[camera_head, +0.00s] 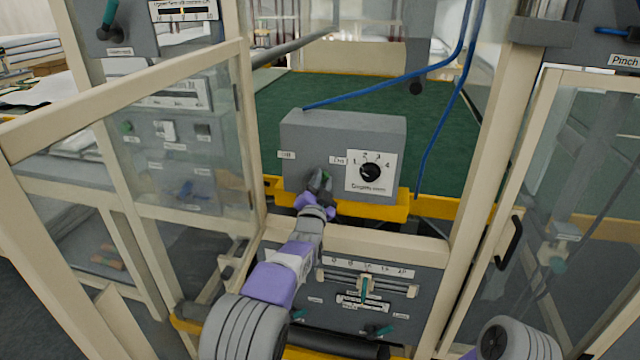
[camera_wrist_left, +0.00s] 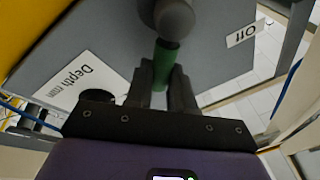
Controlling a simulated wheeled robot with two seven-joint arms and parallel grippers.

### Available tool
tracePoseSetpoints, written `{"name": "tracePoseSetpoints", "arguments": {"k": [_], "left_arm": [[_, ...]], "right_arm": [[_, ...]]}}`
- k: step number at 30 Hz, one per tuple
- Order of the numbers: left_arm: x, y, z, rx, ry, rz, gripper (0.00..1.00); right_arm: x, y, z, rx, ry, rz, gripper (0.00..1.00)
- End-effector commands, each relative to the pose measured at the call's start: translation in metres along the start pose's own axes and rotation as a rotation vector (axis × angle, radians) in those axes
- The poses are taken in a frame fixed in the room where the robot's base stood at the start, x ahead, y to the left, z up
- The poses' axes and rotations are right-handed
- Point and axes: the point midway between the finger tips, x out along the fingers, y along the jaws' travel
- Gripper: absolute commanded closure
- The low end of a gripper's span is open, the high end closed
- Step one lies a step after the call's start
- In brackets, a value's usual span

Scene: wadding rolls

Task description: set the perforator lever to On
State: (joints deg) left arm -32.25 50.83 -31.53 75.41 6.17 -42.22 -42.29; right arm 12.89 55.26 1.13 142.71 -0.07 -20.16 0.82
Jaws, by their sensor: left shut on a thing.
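The perforator control box (camera_head: 310,135) is a grey box with an "Off" label (camera_head: 287,155) on its left and an "On" label (camera_head: 338,160) nearer its middle. The green lever (camera_head: 326,175) sits low on its front face between the labels, partly hidden by my gripper. My left gripper (camera_head: 319,190) is shut on the lever. In the left wrist view the green handle (camera_wrist_left: 161,72) is between the fingers, below a dark round pivot. The "Off" label (camera_wrist_left: 245,33) is apart, to the right. I cannot tell the exact lever angle. My right gripper is out of view.
A black dial (camera_head: 370,172) numbered 1 to 4 is on the box's right. Open clear doors in cream frames stand left (camera_head: 180,140) and right (camera_head: 560,200). A lower panel (camera_head: 330,310) with a slider is below. Blue hoses (camera_head: 385,78) run above the box.

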Motion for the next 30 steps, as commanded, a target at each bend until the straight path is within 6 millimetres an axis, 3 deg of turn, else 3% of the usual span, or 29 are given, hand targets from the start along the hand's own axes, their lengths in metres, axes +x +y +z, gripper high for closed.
{"name": "tracePoseSetpoints", "arguments": {"k": [12,13,17,30], "left_arm": [[-0.0002,0.0013,0.0003,0.013,0.001,0.004,1.0],[-0.0002,0.0013,0.0003,0.013,0.001,0.004,0.72],[-0.0002,0.0012,0.0002,0.011,0.001,0.003,0.53],[-0.0067,0.0003,-0.0004,0.008,0.002,0.002,0.52]], "right_arm": [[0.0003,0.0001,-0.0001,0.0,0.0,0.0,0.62],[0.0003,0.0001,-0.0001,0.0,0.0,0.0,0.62],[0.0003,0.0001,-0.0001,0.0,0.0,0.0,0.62],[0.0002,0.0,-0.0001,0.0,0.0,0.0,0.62]]}}
